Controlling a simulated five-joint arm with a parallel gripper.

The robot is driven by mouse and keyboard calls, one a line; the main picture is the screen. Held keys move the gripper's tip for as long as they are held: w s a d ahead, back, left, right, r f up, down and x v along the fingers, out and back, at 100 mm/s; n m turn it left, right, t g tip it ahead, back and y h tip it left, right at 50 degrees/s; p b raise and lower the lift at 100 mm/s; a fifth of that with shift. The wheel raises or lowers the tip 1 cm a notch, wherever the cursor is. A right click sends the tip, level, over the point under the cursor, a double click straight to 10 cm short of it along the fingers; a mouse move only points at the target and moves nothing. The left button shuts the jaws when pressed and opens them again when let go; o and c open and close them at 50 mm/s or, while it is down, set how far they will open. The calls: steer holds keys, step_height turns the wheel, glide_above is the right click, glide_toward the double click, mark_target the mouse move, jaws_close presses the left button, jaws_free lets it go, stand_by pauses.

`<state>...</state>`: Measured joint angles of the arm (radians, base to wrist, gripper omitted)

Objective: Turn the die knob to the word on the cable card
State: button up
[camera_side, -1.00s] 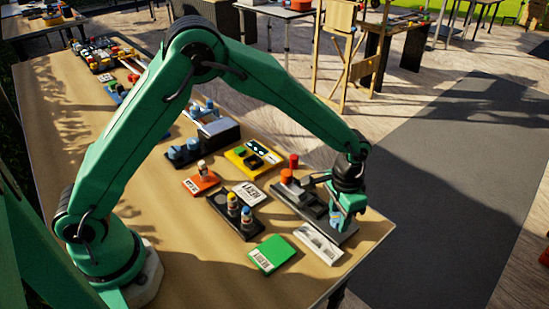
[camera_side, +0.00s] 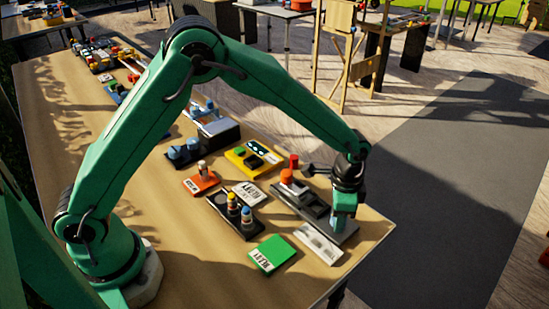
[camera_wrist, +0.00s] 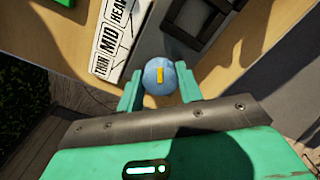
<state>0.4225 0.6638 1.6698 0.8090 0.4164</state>
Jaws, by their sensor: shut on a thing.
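The blue round knob (camera_wrist: 150,72) with a yellow mark sits between my fingers in the wrist view. The yellow mark runs nearly up and down in that picture. My gripper (camera_wrist: 160,86) is shut on the knob, with one finger on each side; it also shows in the side view (camera_side: 343,217), pointing down and hiding the knob. In the side view a green card (camera_side: 272,250), an orange card (camera_side: 206,187) and a white card (camera_side: 246,198) carry words too small to read surely.
The knob stands on a dark device (camera_side: 312,207) with an orange knob (camera_side: 287,176), near the table's right edge. A black block with two posts (camera_side: 222,204), a yellow box (camera_side: 240,163) and a red cylinder (camera_side: 294,160) are close by.

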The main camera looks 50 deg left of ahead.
steer(key=o, duration=0.7)
steer(key=shift+r, duration=0.1)
steer(key=shift+r, duration=3.85)
